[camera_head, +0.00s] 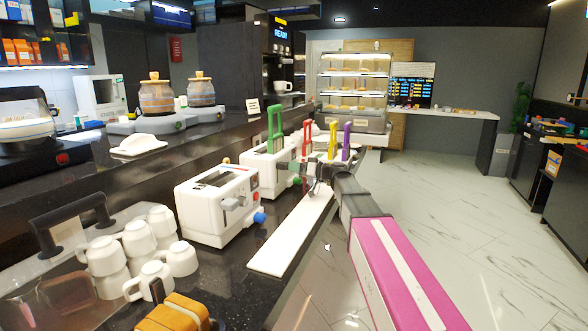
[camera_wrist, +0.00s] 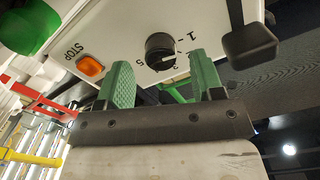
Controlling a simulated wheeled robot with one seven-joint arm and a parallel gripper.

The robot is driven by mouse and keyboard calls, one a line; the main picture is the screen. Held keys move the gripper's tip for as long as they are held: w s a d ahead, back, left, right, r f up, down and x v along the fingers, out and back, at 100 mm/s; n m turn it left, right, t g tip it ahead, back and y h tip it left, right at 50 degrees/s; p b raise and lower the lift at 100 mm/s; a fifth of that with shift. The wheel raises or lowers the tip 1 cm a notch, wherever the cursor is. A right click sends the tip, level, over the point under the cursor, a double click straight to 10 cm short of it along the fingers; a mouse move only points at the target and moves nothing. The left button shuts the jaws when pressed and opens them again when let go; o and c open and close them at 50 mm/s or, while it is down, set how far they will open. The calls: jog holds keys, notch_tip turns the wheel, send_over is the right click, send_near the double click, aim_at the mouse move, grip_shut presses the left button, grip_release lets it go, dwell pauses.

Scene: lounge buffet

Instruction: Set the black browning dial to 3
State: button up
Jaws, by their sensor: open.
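A white toaster (camera_head: 262,180) with a green tong-like thing above it stands on the counter. Its panel in the wrist view carries a round black dial (camera_wrist: 159,48) with printed numbers around it, an orange STOP button (camera_wrist: 90,65), a green knob (camera_wrist: 28,25) and a dark lever (camera_wrist: 250,45). A pale mark shows on the dial; which number it points to is hard to read. My gripper (camera_wrist: 158,75) is open, its two green fingers on either side of the dial's lower edge; contact is not clear. In the head view my gripper (camera_head: 293,168) is at the toaster's right side.
A second white toaster (camera_head: 217,203) with a blue knob stands nearer. A white board (camera_head: 292,235) lies along the counter edge. White cups (camera_head: 140,238) are stacked at the left. Red, yellow and purple tongs (camera_head: 333,140) stand behind my gripper. Open floor lies right.

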jog(key=shift+w+a, duration=0.15)
jog(key=shift+a, duration=0.45)
jog(key=c, duration=0.9)
jog(key=shift+m, duration=7.8)
